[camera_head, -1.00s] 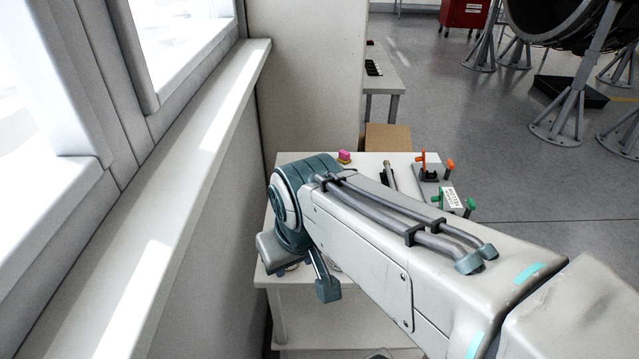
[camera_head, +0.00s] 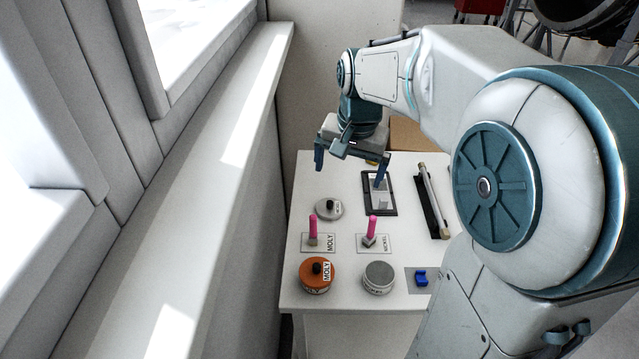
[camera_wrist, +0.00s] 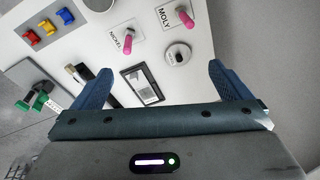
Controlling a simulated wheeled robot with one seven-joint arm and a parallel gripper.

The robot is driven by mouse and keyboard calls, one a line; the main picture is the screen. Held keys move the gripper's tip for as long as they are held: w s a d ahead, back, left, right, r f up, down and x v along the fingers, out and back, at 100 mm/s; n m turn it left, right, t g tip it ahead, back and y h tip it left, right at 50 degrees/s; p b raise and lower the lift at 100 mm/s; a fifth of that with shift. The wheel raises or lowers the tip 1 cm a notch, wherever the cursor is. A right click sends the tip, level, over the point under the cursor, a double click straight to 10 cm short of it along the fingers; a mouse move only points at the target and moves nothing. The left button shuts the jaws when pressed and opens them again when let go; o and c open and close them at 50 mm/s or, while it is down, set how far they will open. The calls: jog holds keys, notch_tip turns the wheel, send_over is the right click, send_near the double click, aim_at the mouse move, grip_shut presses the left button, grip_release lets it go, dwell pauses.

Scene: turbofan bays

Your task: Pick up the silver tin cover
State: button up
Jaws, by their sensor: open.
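The silver tin cover (camera_head: 329,208) is a flat round lid with a black knob and a small label. It lies on the left part of the white table, apart from the silver tin (camera_head: 379,277), which stands nearer the front with a grey top. In the wrist view the cover (camera_wrist: 178,54) shows beyond the fingers, between them but nearer the right one. My gripper (camera_head: 350,163) is open and empty above the far part of the table, behind the cover in the head view. Its two blue fingers also show in the wrist view (camera_wrist: 161,82).
An orange tin (camera_head: 317,276) with a black-knobbed lid stands front left. Pink-handled brushes (camera_head: 371,232) rest at the MOLY and NICKEL labels. A dark framed tray (camera_head: 380,193) and a rod in a holder (camera_head: 434,200) lie right of the cover. A window ledge (camera_head: 215,180) runs left.

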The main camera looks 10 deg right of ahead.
jog(key=w+f+m+g+b, duration=0.1)
jog(key=w+f+m+b, duration=0.15)
jog(key=w+f, duration=0.55)
jog(key=m, duration=0.3)
send_over(330, 202)
notch_tip(330, 202, down, 4)
jog(key=shift+g, duration=0.4)
jog(key=f, duration=0.8)
jog(key=shift+w+a+f, duration=0.1)
jog(key=shift+w+a, duration=0.2)
jog(key=shift+s+d+f+p, duration=0.15)
jog(key=shift+f+p, duration=0.3)
jog(key=shift+f, duration=0.9)
jog(key=shift+s+d+f+p, duration=0.15)
jog(key=shift+f+p, duration=0.25)
jog(key=shift+f, duration=0.95)
jog(key=c, duration=1)
